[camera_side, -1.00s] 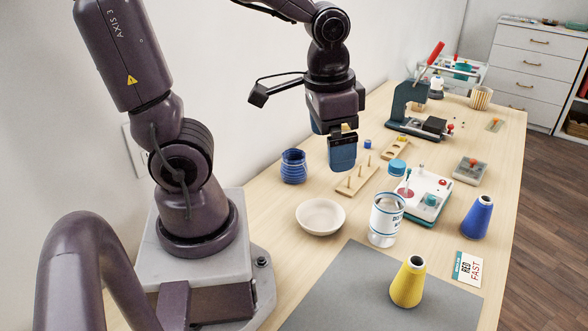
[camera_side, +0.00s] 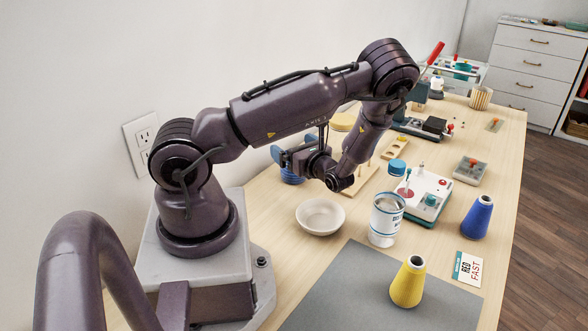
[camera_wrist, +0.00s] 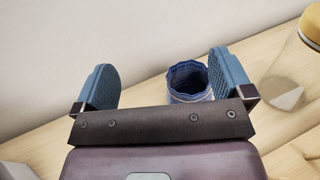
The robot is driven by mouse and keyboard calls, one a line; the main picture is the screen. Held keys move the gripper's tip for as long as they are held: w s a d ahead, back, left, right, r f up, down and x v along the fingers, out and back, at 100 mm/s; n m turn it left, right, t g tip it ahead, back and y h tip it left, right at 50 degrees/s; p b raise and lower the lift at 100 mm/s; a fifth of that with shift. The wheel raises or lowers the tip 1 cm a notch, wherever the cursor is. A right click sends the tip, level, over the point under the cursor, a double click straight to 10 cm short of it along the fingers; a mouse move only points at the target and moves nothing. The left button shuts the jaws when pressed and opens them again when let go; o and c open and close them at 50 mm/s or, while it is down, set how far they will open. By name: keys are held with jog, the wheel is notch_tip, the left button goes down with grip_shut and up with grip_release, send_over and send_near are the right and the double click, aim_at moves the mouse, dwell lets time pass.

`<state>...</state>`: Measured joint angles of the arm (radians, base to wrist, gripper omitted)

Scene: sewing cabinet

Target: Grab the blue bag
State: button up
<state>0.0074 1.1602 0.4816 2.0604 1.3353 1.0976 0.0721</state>
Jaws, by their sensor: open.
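The blue bag (camera_wrist: 190,84) is an open-topped pouch with a scalloped rim, upright on the table near the wall. In the side view the bag (camera_side: 291,176) is partly hidden behind my gripper (camera_side: 284,159). My gripper lies roughly level and points toward the wall. In the wrist view my gripper (camera_wrist: 163,82) is open, its two blue fingers wide apart. The bag shows between them, much closer to the right finger; I cannot tell whether they touch. Nothing is held.
A jar with a yellow lid (camera_wrist: 310,22) stands right of the bag in the wrist view. In the side view, a white bowl (camera_side: 320,216), a white can (camera_side: 386,220) and a wooden peg board (camera_side: 358,183) stand nearby. The wall (camera_side: 235,50) is close behind.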

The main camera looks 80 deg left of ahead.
jog(key=f, duration=0.2)
jog(key=w+f+m+t, duration=0.1)
jog(key=f, duration=0.1)
jog(key=w+a+f+t+y, duration=0.1)
jog(key=f, duration=0.1)
jog(key=shift+w+m, duration=0.2)
jog(key=shift+m, duration=0.2)
jog(key=shift+x, duration=2.5)
jog(key=c, duration=1)
